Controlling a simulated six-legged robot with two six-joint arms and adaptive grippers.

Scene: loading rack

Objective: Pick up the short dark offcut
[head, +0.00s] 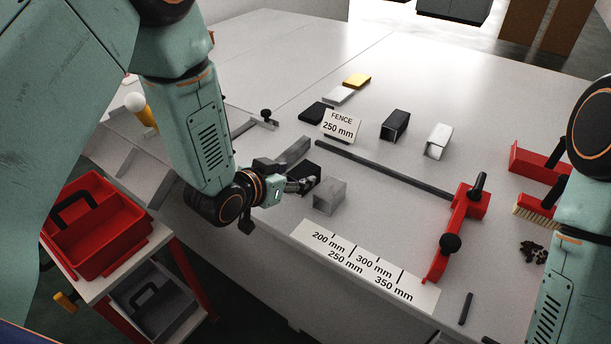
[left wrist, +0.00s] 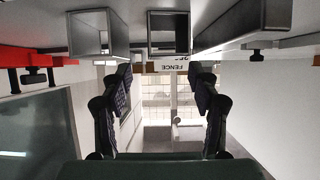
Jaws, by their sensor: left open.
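The short dark offcut (head: 311,173), a square tube, lies on the bench between a longer grey piece (head: 294,152) and a short light grey tube (head: 331,196). My left gripper (head: 298,187) is open, right at its near end and partly covering it. In the left wrist view, the dark offcut (left wrist: 168,33) shows its open end at the top middle. It lies sideways within the span of the spread fingers (left wrist: 162,92) but above them in the picture; I cannot tell if they touch it. Nothing is between the fingertips. My right gripper is out of view.
A dark tube (head: 395,124) and a pale tube (head: 437,141) stand behind a long bar (head: 385,168). A FENCE card (head: 341,125), a red clamp (head: 459,225) and a length scale (head: 365,266) are nearby. A red tote (head: 95,232) sits on a cart left.

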